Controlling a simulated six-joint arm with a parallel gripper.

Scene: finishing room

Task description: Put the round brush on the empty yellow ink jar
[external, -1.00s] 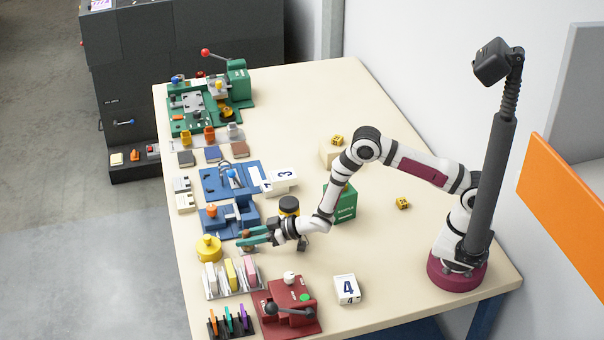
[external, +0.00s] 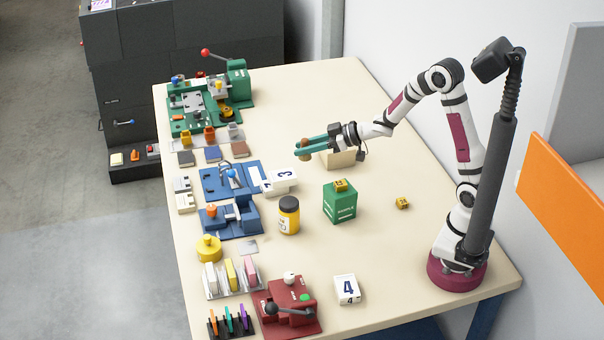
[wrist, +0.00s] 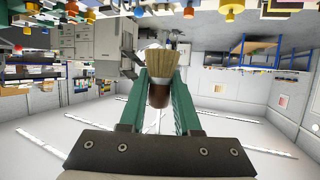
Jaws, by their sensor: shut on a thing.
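My gripper (external: 312,147) is shut on the round brush (external: 304,155), which it holds in the air over the middle-back of the table. In the wrist view the green fingers (wrist: 160,95) grip the brush's brown handle, and its tan bristles (wrist: 160,62) stick out beyond them. A yellow jar with a black lid (external: 289,216) stands upright on the table, below the gripper in the external view. A squat yellow round piece with a knob (external: 208,249) stands near the left edge. I cannot tell from the pictures which is the empty ink jar.
A green box (external: 340,204) with a yellow cube on top stands right of the black-lidded jar. A cream box (external: 342,159) is partly hidden behind the gripper. Blue fixtures (external: 230,180) and a red press (external: 290,308) line the left side.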

